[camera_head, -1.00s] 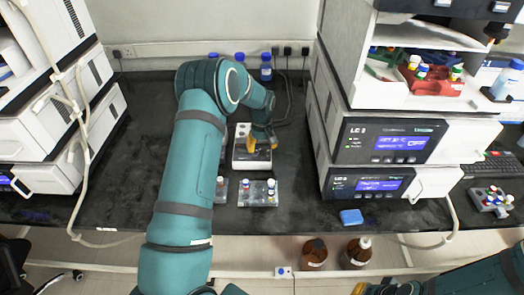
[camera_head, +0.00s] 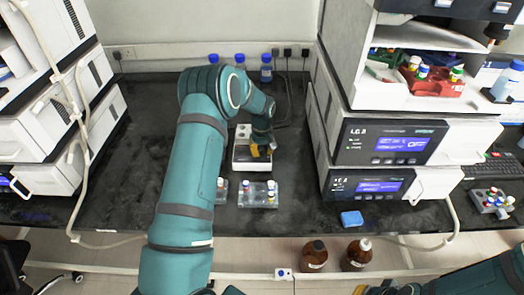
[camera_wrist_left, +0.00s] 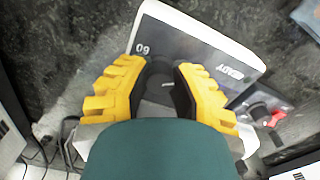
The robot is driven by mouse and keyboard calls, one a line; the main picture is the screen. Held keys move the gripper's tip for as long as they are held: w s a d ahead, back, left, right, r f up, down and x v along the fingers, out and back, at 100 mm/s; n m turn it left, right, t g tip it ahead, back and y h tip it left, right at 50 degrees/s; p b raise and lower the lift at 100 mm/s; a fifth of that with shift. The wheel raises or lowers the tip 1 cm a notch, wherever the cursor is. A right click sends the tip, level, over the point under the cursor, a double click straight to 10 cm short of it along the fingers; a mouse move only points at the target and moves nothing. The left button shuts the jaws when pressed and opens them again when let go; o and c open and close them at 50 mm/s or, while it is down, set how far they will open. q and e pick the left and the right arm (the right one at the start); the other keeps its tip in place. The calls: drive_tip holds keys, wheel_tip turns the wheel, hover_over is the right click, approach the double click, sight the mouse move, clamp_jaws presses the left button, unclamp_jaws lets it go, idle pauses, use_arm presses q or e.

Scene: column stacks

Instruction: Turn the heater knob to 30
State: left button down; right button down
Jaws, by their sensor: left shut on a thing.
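The heater (camera_head: 240,165) is a small white-edged box with a dark top, standing on the black bench in the middle of the head view. In the left wrist view the heater (camera_wrist_left: 205,50) fills the upper middle, with pale printing on its dark panel. My left gripper (camera_head: 262,151) is over the heater's front right part. In the wrist view its yellow fingers (camera_wrist_left: 160,90) are shut on the dark round knob (camera_wrist_left: 160,68), one on each side. The knob's pointer and setting cannot be read. My right gripper (camera_head: 376,288) shows only partly at the bottom edge.
A clear vial rack (camera_head: 258,200) stands just in front of the heater. Blue-capped bottles (camera_head: 266,72) stand behind it. The LC instrument stack (camera_head: 388,145) is to the right, with a blue block (camera_head: 351,218) before it. Bench left of my arm is clear.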

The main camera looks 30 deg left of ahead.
use_arm(q)
drive_tip(key=m, duration=0.5)
drive_tip(key=shift+f+m+b, duration=0.15)
drive_tip(key=shift+m+b, duration=0.15)
drive_tip(key=m, duration=0.5)
drive_tip(key=shift+s+m, duration=0.1)
drive_tip(key=shift+m, duration=0.6)
drive_tip(key=c, duration=0.8)
unclamp_jaws()
drive_tip(key=shift+o, duration=0.2)
